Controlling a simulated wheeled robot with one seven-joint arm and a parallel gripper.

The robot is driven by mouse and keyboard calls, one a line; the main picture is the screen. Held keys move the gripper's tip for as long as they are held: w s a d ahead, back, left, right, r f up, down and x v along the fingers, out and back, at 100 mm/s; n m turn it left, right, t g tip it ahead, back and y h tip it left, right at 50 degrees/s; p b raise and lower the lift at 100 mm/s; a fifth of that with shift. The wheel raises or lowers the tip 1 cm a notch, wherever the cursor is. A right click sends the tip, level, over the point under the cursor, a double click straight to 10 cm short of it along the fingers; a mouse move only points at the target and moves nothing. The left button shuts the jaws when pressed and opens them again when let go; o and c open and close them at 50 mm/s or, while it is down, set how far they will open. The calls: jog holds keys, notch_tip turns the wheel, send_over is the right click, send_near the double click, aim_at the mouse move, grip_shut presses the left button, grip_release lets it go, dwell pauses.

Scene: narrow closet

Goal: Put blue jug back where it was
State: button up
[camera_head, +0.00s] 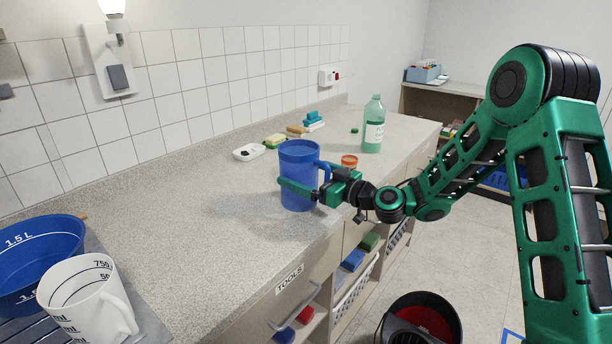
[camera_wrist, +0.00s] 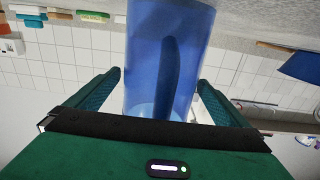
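The blue jug (camera_head: 298,158) is upright over the worktop, near its front edge. Its handle (camera_head: 322,168) points right, towards my arm. My gripper (camera_head: 300,190) reaches in from the right with a finger on each side of the jug's body, low down. In the wrist view the jug (camera_wrist: 165,50) fills the space between the fingers (camera_wrist: 160,82), which look pressed to its sides, with the dark handle in the middle. The jug's base shows no clear gap to the worktop, so I cannot tell whether it is lifted.
A white measuring jug (camera_head: 85,300) and a blue basin (camera_head: 38,255) are front left. The worktop (camera_head: 190,240) between is clear. A dark bin (camera_head: 420,318) stands below.

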jog(key=shift+r, duration=0.1)
jog(key=v, duration=1.2)
jog(key=s+d+f+m+g+h, duration=0.2)
jog(key=s+d+f+g+h, duration=0.15)
jog(key=s+d, duration=0.4)
jog(key=s+d+f+m+g+h, duration=0.1)
jog(key=s+d+f+g+h, duration=0.3)
jog(key=s+d, duration=0.35)
jog(key=s+d+r+m+g+h, duration=0.2)
jog(key=s+d+m+h, duration=0.1)
jog(key=s+d+m, duration=0.4)
jog(key=s+d+r+m+g+h, duration=0.1)
jog(key=s+d+r+m+h, duration=0.1)
jog(key=s+d+m, duration=0.4)
jog(key=s+d+h, duration=0.1)
jog(key=s+d, duration=0.3)
jog(key=s, duration=0.6)
jog(key=shift+s+d+m+g, duration=0.35)
jog(key=shift+d+m, duration=0.05)
